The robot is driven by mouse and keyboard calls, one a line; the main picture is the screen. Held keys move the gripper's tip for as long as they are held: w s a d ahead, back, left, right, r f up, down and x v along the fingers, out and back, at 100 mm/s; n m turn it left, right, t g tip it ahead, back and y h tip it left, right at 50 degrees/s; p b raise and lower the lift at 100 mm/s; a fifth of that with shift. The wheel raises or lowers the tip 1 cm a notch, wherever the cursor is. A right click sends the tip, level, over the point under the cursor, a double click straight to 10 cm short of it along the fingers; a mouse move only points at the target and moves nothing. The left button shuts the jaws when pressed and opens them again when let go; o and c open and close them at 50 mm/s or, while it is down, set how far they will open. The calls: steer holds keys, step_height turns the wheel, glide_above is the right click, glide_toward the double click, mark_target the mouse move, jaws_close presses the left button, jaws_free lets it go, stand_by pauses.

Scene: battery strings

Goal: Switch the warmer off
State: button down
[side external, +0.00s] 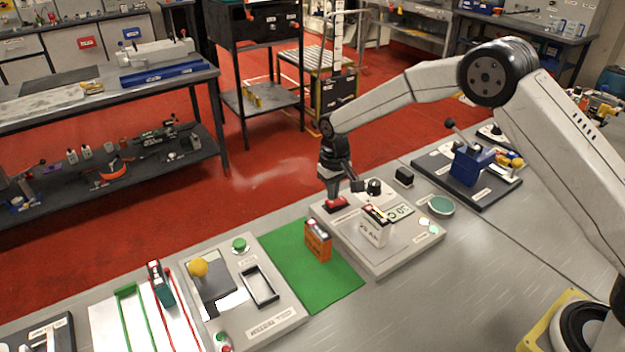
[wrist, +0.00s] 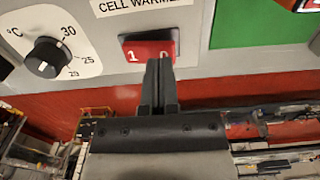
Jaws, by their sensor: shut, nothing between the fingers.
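The cell warmer (side external: 400,255) is a pale grey box on the bench, and its panel carries a "CELL WARMER" label in the wrist view (wrist: 195,25). Its red rocker switch (wrist: 137,52), marked 1 on the left and 0 on the right, sits below the label. I cannot tell which side is pressed. My gripper (wrist: 160,66) is shut and empty, with its fingertips over the right part of the switch, partly hiding the 0 side. In the side view my gripper (side external: 336,197) points down at the red switch; contact is unclear.
A black dial (wrist: 47,58) with a temperature scale is beside the switch. A white cell (side external: 375,228) stands on the warmer. An orange cell (side external: 318,243) stands on the green mat (side external: 335,282) to the left. A blue device (side external: 470,165) with a lever is to the right.

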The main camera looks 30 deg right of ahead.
mark_target(336, 202)
steer(key=shift+f, duration=0.6)
stand_by(0.5)
steer(key=shift+r, duration=3.5)
steer(key=shift+s+d+r, duration=0.2)
steer(key=shift+s, duration=0.2)
steer(key=s+d+t, duration=0.1)
steer(key=s+d, duration=0.1)
steer(key=s, duration=1.1)
steer(key=s+d+r+t, duration=0.1)
steer(key=s+d, duration=0.2)
steer(key=s, duration=1)
steer(key=shift+d+r+t, duration=0.25)
steer(key=shift+d+t, duration=0.05)
steer(key=shift+d, duration=0.05)
